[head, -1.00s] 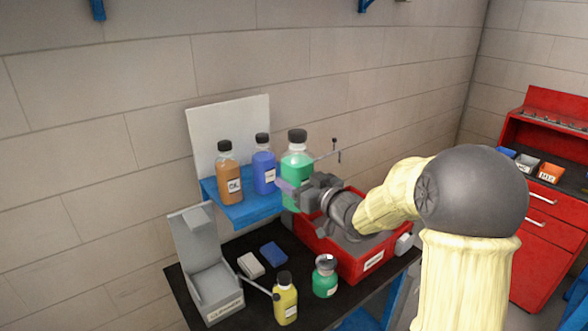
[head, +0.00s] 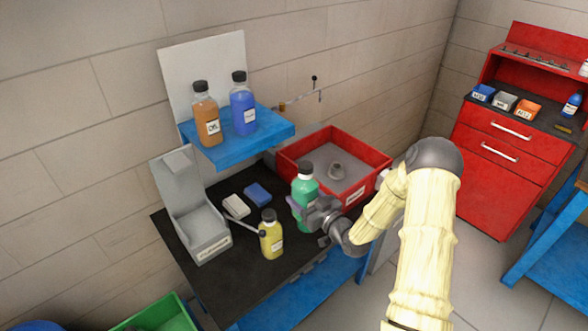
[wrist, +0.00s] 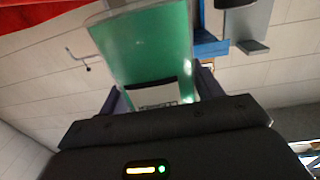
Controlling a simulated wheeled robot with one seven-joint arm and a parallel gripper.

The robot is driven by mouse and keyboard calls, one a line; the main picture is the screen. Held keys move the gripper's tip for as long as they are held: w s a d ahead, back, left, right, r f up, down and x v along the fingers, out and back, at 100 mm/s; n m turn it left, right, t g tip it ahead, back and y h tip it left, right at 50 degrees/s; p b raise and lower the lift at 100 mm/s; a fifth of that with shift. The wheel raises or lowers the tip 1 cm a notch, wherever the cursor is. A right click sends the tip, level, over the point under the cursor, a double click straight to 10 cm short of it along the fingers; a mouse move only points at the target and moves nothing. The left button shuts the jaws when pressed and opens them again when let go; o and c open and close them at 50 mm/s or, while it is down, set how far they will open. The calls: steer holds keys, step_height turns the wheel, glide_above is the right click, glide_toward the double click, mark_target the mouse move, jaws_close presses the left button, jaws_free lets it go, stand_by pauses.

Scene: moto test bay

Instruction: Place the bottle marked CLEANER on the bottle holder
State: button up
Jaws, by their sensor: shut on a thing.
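My gripper (head: 318,212) is shut on a green bottle (head: 305,187) with a dark cap, held upright over the right part of the dark table. I cannot tell whether its base touches the table. In the wrist view the green bottle (wrist: 150,50) is between the fingers, its white label too blurred to read for certain. A grey bottle holder (head: 197,225) with a tall back and a small front label stands empty at the table's left. A yellow bottle (head: 271,240) stands between the holder and my gripper. The smaller green bottle is not distinguishable now.
The blue shelf (head: 245,148) holds an orange-brown bottle (head: 206,115) and a blue bottle (head: 243,104). A red bin (head: 370,170) sits behind my gripper. A white block (head: 236,205) and a blue block (head: 257,194) lie behind the yellow bottle. A rod reaches toward the yellow bottle.

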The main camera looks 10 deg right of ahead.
steer(key=s+d+f+m+t+h+b, duration=0.1)
steer(key=s+d+f+m+h+b, duration=0.1)
steer(key=s+f, duration=0.4)
steer(key=s+d+f+m+t+h+b, duration=0.1)
steer(key=s+f+m+h, duration=0.3)
steer(key=f, duration=1.1)
steer(key=s+d+h+b, duration=0.1)
steer(key=s+h, duration=0.1)
steer(key=h, duration=0.1)
steer(key=shift+s+f+t, duration=0.15)
steer(key=shift+t, duration=0.15)
steer(key=shift+d, duration=0.1)
